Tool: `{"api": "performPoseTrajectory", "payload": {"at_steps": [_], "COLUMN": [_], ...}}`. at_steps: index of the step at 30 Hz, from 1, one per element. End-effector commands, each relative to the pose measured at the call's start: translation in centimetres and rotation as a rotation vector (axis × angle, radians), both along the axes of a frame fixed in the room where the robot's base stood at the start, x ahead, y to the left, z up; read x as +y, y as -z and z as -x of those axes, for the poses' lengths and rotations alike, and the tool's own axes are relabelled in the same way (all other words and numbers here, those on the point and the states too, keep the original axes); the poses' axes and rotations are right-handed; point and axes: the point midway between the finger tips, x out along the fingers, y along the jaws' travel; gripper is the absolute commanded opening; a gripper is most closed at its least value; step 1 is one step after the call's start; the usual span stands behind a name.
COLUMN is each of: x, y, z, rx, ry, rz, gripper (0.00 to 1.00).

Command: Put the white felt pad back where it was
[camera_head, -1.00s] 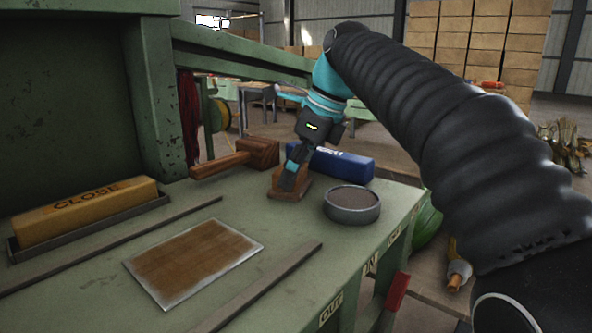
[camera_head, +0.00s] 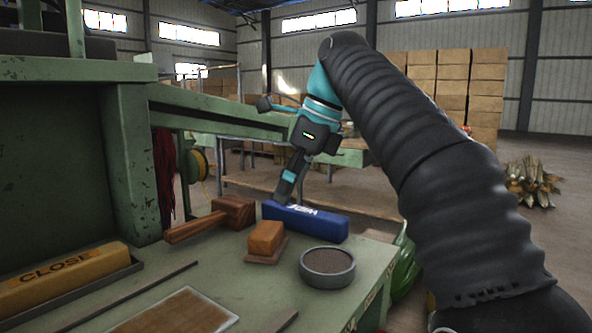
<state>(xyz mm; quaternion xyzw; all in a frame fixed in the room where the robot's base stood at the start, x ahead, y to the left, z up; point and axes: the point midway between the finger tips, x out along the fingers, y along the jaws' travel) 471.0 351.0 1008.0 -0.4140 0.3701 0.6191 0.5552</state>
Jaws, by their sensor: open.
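I cannot make out a white felt pad in this view. A flat rectangular plate with a brown middle and a pale edge (camera_head: 178,314) lies at the front of the green bench, cut off by the frame's bottom. A small orange-brown block (camera_head: 266,236) sits on a thin brown base behind it.
A wooden mallet (camera_head: 232,211) lies left of the block. A round dark tin (camera_head: 327,266) stands right of it, near the bench's right edge. A yellow block marked CLOSE (camera_head: 62,276) sits in a tray at left. A thin strip (camera_head: 130,295) crosses the bench top.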

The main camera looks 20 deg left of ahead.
Motion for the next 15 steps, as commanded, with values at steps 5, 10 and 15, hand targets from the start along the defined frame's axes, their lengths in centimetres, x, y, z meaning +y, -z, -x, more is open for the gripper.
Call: {"api": "performPoseTrajectory", "payload": {"at_steps": [5, 10, 15], "x": [-0.5, -0.9, -1.0], "y": [-1.4, -2.2, -2.4], "z": [-0.2, -0.1, -0.1], "rx": [-0.002, -0.001, 0.0], "ry": [0.0, 0.0, 0.0], "rz": [-0.001, -0.001, 0.0], "gripper": [1.0, 1.0, 1.0]}}
